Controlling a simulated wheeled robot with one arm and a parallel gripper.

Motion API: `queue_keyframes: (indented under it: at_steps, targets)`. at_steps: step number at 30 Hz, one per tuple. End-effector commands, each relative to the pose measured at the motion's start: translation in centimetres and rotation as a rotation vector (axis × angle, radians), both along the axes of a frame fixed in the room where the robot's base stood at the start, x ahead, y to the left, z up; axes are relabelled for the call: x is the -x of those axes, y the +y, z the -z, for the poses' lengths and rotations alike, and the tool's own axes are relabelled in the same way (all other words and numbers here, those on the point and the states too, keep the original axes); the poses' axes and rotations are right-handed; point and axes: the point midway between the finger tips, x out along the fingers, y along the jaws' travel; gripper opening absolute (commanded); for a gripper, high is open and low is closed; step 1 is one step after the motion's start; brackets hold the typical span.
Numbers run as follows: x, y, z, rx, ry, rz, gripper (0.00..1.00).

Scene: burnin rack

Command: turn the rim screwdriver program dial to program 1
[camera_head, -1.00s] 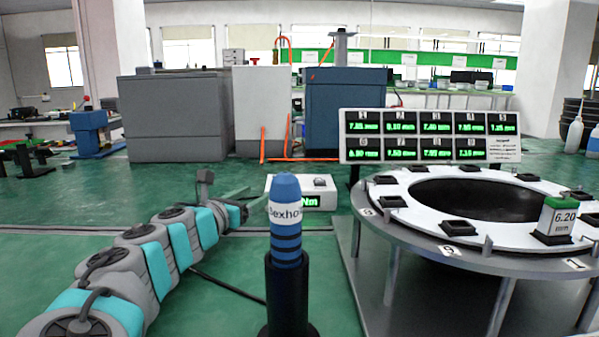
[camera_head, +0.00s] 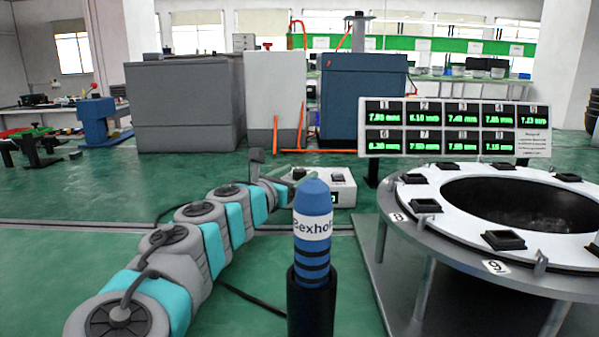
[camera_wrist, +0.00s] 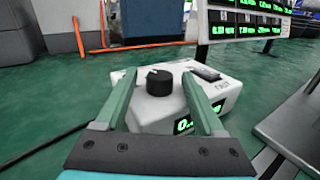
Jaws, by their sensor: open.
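A white box (camera_wrist: 150,112) with a round black dial (camera_wrist: 159,82) on top and a green lit display (camera_wrist: 184,125) on its front shows in the wrist view. The dial has a light pointer mark; its program setting is too small to read. My gripper (camera_wrist: 158,75) is open, its two green fingers on either side of the dial with gaps between. The dial is not gripped. In the head view the white box (camera_head: 340,192) stands on the green floor, and my gripper (camera_head: 284,188) reaches its left side, partly covering it.
A blue banded cylinder (camera_head: 313,225) stands upright in a black holder (camera_head: 311,305) in front. A round rack with a white ring (camera_head: 455,220) and black sockets stands at right. A panel of green readouts (camera_head: 455,129) is behind. A black cable (camera_head: 250,298) crosses the floor.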

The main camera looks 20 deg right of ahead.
Motion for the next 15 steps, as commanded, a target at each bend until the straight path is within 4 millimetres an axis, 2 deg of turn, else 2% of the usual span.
queue_keyframes:
  at_steps: [6,15]
  targets:
    - [-0.73,-0.89,0.01,0.000,0.000,-0.002,0.71]
    - [-0.80,-1.00,0.03,0.000,0.000,-0.002,0.71]
